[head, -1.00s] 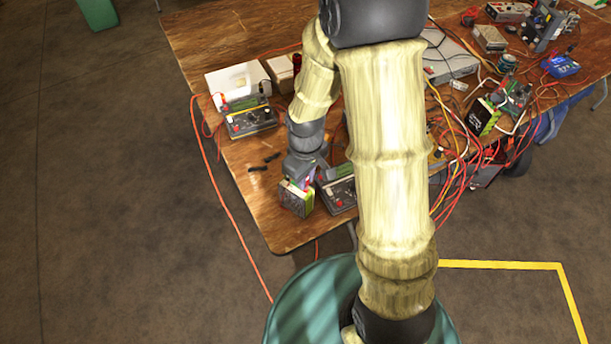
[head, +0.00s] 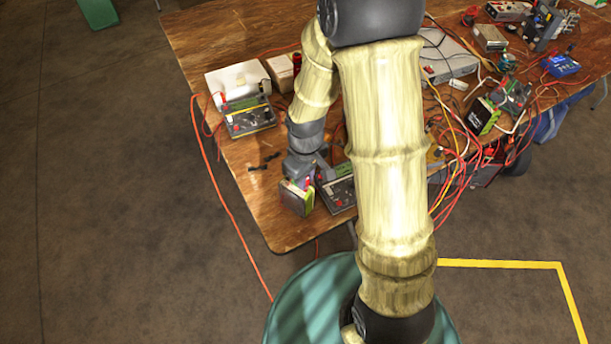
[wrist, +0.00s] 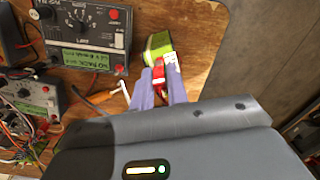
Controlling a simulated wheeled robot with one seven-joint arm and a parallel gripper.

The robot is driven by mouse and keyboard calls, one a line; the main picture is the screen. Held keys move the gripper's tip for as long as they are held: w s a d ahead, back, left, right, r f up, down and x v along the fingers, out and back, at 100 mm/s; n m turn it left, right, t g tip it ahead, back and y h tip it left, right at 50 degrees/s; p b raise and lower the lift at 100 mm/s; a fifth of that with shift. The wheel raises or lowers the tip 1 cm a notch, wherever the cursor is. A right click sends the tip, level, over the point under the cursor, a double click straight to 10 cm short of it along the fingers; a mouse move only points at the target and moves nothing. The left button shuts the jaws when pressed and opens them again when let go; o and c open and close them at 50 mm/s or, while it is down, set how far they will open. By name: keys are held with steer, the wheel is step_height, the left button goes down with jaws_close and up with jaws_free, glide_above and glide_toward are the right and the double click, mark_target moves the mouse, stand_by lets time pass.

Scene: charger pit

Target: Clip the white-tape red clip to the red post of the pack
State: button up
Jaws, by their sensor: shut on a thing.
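The pack (head: 296,200), a yellow-green and dark block, stands near the table's front corner in the head view. It also shows as a green block (wrist: 157,43) just beyond my fingertips in the wrist view. My gripper (wrist: 160,80) is shut on the red clip (wrist: 159,74), which has white tape (wrist: 172,60) on its right side. In the head view my gripper (head: 306,182) is right at the pack's top. The clip's jaws and the red post are too small and covered to tell whether they touch.
A charger (head: 338,192) stands close to the right of the pack; its panel (wrist: 92,30) fills the wrist view's upper left. Another charger (head: 248,120) stands farther back. The wooden table (head: 262,222) ends just in front of the pack. Loose cables lie about.

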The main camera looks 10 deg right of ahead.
steer(key=o, duration=0.8)
steer(key=shift+o, duration=0.7)
steer(key=shift+o, duration=0.5)
steer(key=shift+r+p, duration=3.4)
steer(key=shift+r, duration=0.4)
